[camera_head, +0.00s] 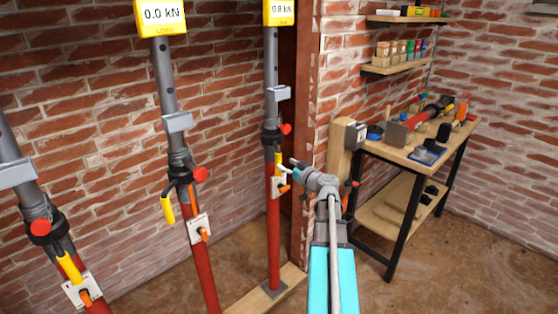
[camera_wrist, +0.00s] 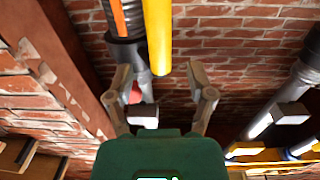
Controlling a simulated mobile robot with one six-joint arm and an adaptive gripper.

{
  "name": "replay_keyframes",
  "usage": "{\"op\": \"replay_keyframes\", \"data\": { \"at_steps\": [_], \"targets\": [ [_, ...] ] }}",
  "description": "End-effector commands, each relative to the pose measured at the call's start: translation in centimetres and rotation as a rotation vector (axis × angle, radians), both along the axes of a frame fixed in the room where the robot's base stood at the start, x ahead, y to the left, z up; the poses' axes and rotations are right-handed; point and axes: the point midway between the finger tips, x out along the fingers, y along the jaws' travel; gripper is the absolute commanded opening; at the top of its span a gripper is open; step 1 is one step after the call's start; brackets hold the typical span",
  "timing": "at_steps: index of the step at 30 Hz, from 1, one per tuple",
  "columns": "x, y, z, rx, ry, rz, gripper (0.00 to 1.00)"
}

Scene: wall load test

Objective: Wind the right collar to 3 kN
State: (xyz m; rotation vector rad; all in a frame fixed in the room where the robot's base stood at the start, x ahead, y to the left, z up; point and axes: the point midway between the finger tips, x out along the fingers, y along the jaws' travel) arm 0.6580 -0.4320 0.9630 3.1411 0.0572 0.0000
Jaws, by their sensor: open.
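The right prop (camera_head: 273,225) is a red lower tube with a grey upper tube, standing on a wooden plank. Its yellow display (camera_head: 280,11) reads 0.8 kN. Its dark collar (camera_head: 272,135) has a red knob (camera_head: 285,128) and a yellow handle (camera_head: 278,160) hanging down. My gripper (camera_head: 287,172) is open, just right of the handle. In the wrist view, the yellow handle (camera_wrist: 158,35) ends between the open fingertips (camera_wrist: 160,82); I cannot tell whether they touch it. The dark collar (camera_wrist: 124,25) is behind it.
A middle prop (camera_head: 170,90) reading 0.0 kN and a left prop (camera_head: 45,230) stand to the left. A brick wall corner (camera_head: 308,150) is close on the right of the right prop. A workbench (camera_head: 440,145) with tools and wall shelves (camera_head: 400,67) are farther right.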

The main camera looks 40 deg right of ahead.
Motion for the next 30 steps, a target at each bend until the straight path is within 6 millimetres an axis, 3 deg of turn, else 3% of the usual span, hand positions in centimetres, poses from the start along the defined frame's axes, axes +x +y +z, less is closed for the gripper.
{"op": "replay_keyframes", "data": {
  "at_steps": [3, 9, 24, 30],
  "targets": [
    [2.0, -0.1, 0.0, 0.000, 0.000, 0.002, 0.70],
    [4.1, 0.0, 0.0, 0.000, 0.000, 0.001, 0.70],
    [4.9, 0.2, 0.0, 0.000, 0.000, 0.000, 0.70],
    [4.9, 0.2, 0.0, 0.000, 0.000, 0.000, 0.34]
  ]
}}
